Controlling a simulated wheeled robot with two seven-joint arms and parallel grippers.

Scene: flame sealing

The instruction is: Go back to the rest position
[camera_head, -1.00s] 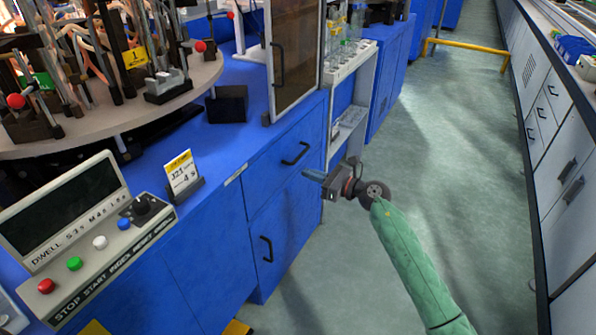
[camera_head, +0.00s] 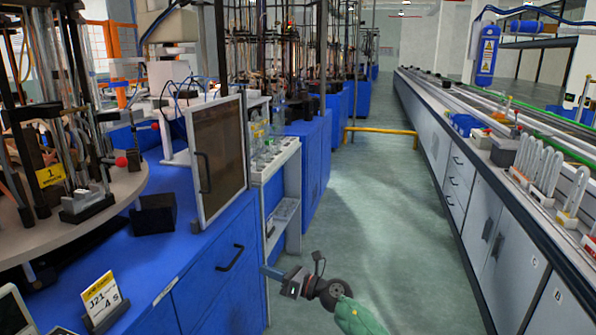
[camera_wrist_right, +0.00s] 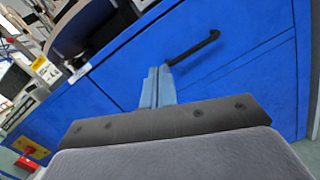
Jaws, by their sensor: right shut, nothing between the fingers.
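My right gripper (camera_head: 272,271) is low in the head view, in front of the blue cabinet (camera_head: 200,270) and over the aisle side. Its arm comes up from the bottom, with a green sleeve. In the right wrist view its two blue-grey fingers (camera_wrist_right: 157,88) are together with nothing between them. They point toward the blue cabinet front and its black handle (camera_wrist_right: 192,48). I cannot tell the exact gap to the cabinet. My left gripper is not in view.
A round table (camera_head: 110,205) with metal stands is at the left. A yellow card (camera_head: 100,298) stands on the blue top near a black block (camera_head: 154,213). A framed door panel (camera_head: 217,155) rises behind.

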